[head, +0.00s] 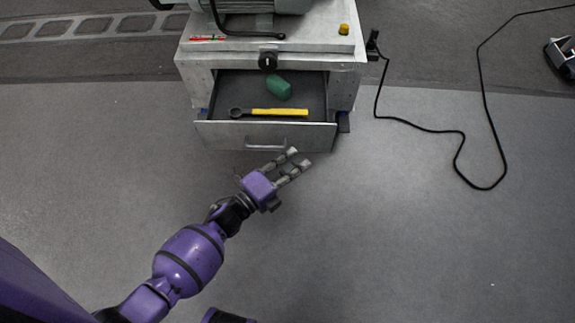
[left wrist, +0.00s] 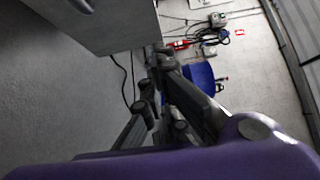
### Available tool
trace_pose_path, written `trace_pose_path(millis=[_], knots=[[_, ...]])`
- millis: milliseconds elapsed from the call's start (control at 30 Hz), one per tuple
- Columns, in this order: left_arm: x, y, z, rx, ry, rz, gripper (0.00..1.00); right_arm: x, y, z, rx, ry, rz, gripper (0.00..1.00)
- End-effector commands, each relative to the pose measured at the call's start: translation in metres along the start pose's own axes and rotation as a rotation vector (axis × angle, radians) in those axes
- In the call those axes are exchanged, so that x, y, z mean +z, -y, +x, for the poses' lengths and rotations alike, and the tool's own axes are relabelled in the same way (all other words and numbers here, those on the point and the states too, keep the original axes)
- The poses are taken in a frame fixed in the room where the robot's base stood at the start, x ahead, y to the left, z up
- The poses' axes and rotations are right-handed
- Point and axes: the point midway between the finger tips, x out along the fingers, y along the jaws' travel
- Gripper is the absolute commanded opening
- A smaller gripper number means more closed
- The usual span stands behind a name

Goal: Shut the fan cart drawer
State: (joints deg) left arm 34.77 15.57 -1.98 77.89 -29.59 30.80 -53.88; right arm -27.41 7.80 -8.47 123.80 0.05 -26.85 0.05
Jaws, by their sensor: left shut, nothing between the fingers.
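The fan cart (head: 272,50) is a grey metal cart with its drawer (head: 222,134) pulled out toward me. The drawer front has a bar handle (head: 268,146) in its middle. A yellow-handled tool (head: 278,112) and a green block (head: 278,88) lie in the drawer. My left gripper (head: 298,158) is shut and empty, just in front of the drawer front's right half, near the handle. I cannot tell whether it touches the front. In the left wrist view its fingers (left wrist: 155,80) are near a grey panel (left wrist: 105,25). My right gripper is not in view.
A motor (head: 262,5) sits on the cart top with a yellow button (head: 344,29). A black cable (head: 463,150) loops over the floor at the right. The grey floor (head: 400,240) in front of the cart is clear.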

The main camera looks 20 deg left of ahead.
Motion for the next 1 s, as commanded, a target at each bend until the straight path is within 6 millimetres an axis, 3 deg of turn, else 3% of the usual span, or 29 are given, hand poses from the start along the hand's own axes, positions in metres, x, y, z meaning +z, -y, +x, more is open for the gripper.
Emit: trace_pose_path(millis=[200,400,1000], knots=[[0.000,-0.002,0.048,-0.001,-0.001,-0.001,0.00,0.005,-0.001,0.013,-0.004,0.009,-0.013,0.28],[0.020,-0.003,0.068,0.002,0.000,0.000,0.00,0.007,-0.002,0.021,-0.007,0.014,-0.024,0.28],[0.029,-0.001,0.075,0.001,0.001,-0.002,0.00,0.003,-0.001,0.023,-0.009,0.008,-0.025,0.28]])
